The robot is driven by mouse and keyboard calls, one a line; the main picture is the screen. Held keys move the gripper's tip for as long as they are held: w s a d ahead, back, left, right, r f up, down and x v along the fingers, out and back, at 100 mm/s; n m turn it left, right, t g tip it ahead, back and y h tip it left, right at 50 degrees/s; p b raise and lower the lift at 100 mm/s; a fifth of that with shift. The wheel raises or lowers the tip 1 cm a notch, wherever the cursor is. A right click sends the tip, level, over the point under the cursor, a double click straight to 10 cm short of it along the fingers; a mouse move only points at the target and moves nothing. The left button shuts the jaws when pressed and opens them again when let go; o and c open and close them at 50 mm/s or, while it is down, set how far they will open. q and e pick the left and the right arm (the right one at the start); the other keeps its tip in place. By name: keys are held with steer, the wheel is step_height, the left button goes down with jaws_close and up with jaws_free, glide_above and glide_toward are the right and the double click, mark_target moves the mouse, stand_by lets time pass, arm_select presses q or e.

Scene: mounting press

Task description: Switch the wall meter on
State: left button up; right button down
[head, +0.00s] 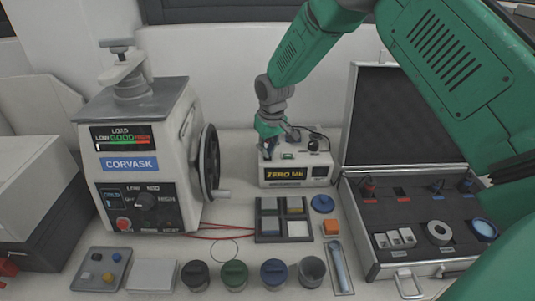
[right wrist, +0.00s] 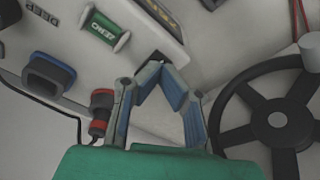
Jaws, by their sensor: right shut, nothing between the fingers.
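The meter is a white box (head: 275,182) with a yellow-lettered "ZERO ME" display, standing at the back of the bench against the wall. Its top carries a green labelled part, a black knob and a dark blue and black part; these also show on the meter in the right wrist view (right wrist: 120,60), where the blue and black part (right wrist: 50,77) is at left. I cannot tell which part is the switch. My right gripper (head: 270,147) is over the left part of the meter's top, its blue-grey fingers closed together and empty. Contact cannot be told. My left gripper is out of view.
The Corvask press (head: 130,165) with its black handwheel (head: 207,163) stands left of the meter. An open case (head: 375,255) with fittings is at right. A tray of blocks (head: 270,237), several cups and red wires lie in front. A red and black connector (right wrist: 101,112) is beside my fingers.

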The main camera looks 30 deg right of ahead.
steer(key=shift+a+r+p, duration=0.2)
steer(key=shift+r+p, duration=0.4)
steer(key=shift+r, duration=0.35)
steer(key=shift+r+p, duration=0.3)
steer(key=shift+r, duration=0.1)
steer(key=r+p, duration=0.1)
steer(key=d+r+p, duration=0.1)
steer(key=r, duration=0.1)
steer(key=shift+p, duration=0.35)
steer(key=shift+a+r+p, duration=0.1)
steer(key=shift+r+p, duration=0.2)
steer(key=shift+r, duration=0.1)
steer(key=shift+a, duration=0.3)
steer(key=shift+d+f, duration=0.1)
steer(key=shift+d, duration=0.1)
